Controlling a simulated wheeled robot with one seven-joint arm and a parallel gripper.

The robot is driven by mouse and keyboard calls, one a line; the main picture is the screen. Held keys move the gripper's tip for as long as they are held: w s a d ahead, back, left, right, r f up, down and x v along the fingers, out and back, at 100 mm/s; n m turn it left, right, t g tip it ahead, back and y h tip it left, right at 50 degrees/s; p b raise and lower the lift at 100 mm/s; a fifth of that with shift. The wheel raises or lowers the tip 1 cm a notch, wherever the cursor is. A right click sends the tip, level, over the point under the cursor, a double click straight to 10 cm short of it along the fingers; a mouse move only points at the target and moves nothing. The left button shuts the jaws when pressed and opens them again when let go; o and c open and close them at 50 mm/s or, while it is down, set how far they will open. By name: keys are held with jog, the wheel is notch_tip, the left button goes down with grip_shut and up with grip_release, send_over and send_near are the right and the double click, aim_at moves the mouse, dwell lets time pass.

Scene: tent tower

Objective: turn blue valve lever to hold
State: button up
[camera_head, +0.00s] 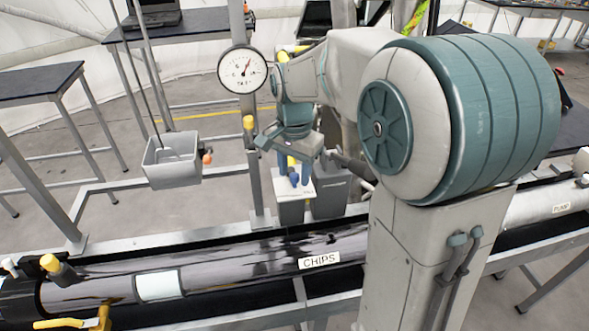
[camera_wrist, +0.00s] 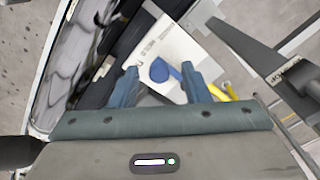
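The blue valve lever (camera_wrist: 160,70) shows in the wrist view as a rounded blue end with a short handle running right, over a white labelled panel (camera_wrist: 172,40). My gripper (camera_wrist: 160,80) is open, with one blue finger to the left of the lever and one to the right. I see gaps between the lever and both fingers; its depth relative to the fingertips is unclear. In the head view my gripper (camera_head: 299,179) points down above the white-topped grey box (camera_head: 291,205). There I cannot separate the lever from the blue fingers.
A yellow handle (camera_wrist: 230,90) lies just beyond my right finger. A dark pipe labelled CHIPS (camera_head: 230,260) runs along the front. A grey bin (camera_head: 172,165) stands to the left, and a round gauge (camera_head: 242,69) is on a post behind. A second grey box (camera_head: 331,195) adjoins on the right.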

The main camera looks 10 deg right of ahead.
aim_at(294, 175)
notch_tip(294, 175, up, 14)
jog(key=shift+b, duration=0.4)
jog(key=shift+f, duration=0.1)
dwell(0.5)
